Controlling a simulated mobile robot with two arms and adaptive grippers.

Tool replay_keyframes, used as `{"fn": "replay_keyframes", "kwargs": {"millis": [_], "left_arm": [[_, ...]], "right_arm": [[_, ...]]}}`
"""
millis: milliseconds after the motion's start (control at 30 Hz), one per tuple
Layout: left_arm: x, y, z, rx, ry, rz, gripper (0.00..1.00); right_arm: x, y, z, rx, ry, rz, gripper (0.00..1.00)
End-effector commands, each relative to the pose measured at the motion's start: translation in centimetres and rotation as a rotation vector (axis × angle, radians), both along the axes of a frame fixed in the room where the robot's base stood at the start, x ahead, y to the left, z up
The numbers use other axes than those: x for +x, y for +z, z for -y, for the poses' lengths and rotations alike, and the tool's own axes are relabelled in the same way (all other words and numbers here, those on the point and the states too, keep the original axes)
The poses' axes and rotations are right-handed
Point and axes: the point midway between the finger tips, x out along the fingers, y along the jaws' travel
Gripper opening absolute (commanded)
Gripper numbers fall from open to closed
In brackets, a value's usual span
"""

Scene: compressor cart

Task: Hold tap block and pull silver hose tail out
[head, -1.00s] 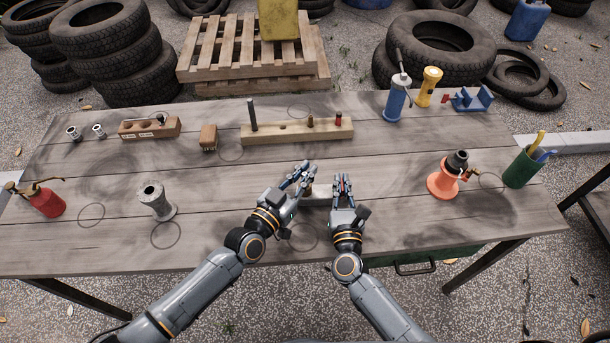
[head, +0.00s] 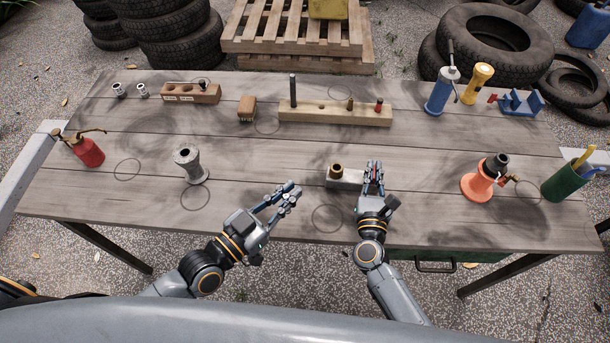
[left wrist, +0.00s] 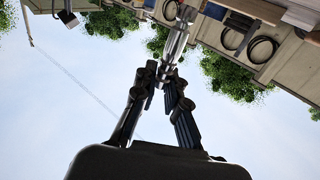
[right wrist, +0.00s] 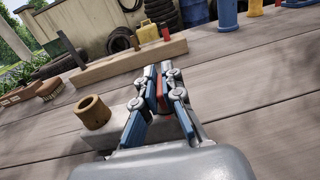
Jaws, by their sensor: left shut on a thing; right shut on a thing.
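The tap block (head: 343,179) is a grey block on the table just right of centre, with a brass socket (head: 336,170) upright at its left end. The block and the open-topped brass socket (right wrist: 94,112) also show in the right wrist view. My right gripper (head: 374,168) is shut at the block's right end, with a red part (right wrist: 162,92) between its fingers. My left gripper (head: 291,189) is left of the block, apart from it, above the table. In the left wrist view it is shut on the silver hose tail (left wrist: 176,42), clear of the socket.
A wooden rack (head: 335,114) with several pegs stands behind the block. A grey spool-like stand (head: 188,165) is to the left, an orange-based tool (head: 485,180) and green cup (head: 567,180) to the right.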

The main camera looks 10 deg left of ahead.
Motion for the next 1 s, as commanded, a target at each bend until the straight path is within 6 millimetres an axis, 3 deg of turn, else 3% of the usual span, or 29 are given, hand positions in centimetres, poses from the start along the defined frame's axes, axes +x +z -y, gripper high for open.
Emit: {"fn": "replay_keyframes", "kwargs": {"millis": [433,467,567,867,1000], "left_arm": [[-1.0,0.1,-0.7,-0.001,0.0,0.002,0.0],[-1.0,0.1,-0.7,-0.001,0.0,0.002,0.0],[-0.9,0.1,-0.7,-0.001,0.0,0.002,0.0],[-0.9,0.1,-0.7,-0.001,0.0,0.002,0.0],[-0.9,0.1,-0.7,-0.001,0.0,0.002,0.0]], "right_arm": [[0.0,0.0,0.0,0.0,0.0,0.001,0.0],[0.0,0.0,0.0,0.0,0.0,0.001,0.13],[0.0,0.0,0.0,0.0,0.0,0.001,0.34],[-0.1,0.0,0.0,0.0,0.0,0.0,0.34],[-1.2,-0.1,-0.1,0.0,0.001,-0.002,0.34]]}}
